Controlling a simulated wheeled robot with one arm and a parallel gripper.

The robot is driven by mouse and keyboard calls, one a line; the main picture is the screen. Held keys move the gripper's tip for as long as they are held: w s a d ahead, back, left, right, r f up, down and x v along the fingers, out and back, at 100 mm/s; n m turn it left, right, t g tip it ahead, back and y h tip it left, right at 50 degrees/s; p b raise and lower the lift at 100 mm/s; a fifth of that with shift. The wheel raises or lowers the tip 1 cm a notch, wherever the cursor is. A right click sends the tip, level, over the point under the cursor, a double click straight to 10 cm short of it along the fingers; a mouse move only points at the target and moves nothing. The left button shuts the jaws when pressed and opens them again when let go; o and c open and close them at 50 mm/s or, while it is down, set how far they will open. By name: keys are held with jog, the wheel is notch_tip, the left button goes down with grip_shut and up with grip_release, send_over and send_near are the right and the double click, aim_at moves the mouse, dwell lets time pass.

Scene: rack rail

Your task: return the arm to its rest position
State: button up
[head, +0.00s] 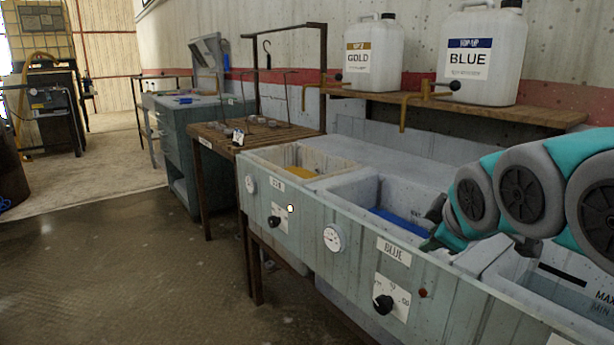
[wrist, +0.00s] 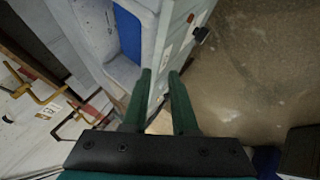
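My arm reaches in from the right in the head view, over the row of tanks. My gripper (wrist: 160,75) shows in the wrist view with its two green fingers apart and nothing between them. In the head view the gripper end (head: 437,225) is small and partly hidden by the arm, near the tank with blue liquid (head: 400,222). The blue tank also shows in the wrist view (wrist: 128,35), beyond the fingertips and to their left.
The tank front (head: 330,215) carries knobs and dials. A tank with yellow liquid (head: 302,172) lies further left. GOLD (head: 372,55) and BLUE (head: 482,55) jugs stand on a shelf (head: 470,108) with taps. A wooden rack table (head: 215,140) stands beyond. The floor (head: 110,270) at left is clear.

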jog(key=s+a+f+m+g, duration=0.2)
jog(key=s+f+m+g, duration=0.3)
jog(key=s+f, duration=0.6)
jog(key=s+a+f+m+g, duration=0.3)
jog(key=s+f+m+g, duration=0.2)
jog(key=s+f, duration=0.7)
jog(key=s+g, duration=0.1)
jog(key=s, duration=0.2)
jog(key=shift+s+a, duration=0.3)
jog(key=shift+a, duration=0.05)
jog(key=shift+f, duration=0.1)
jog(key=o, duration=0.3)
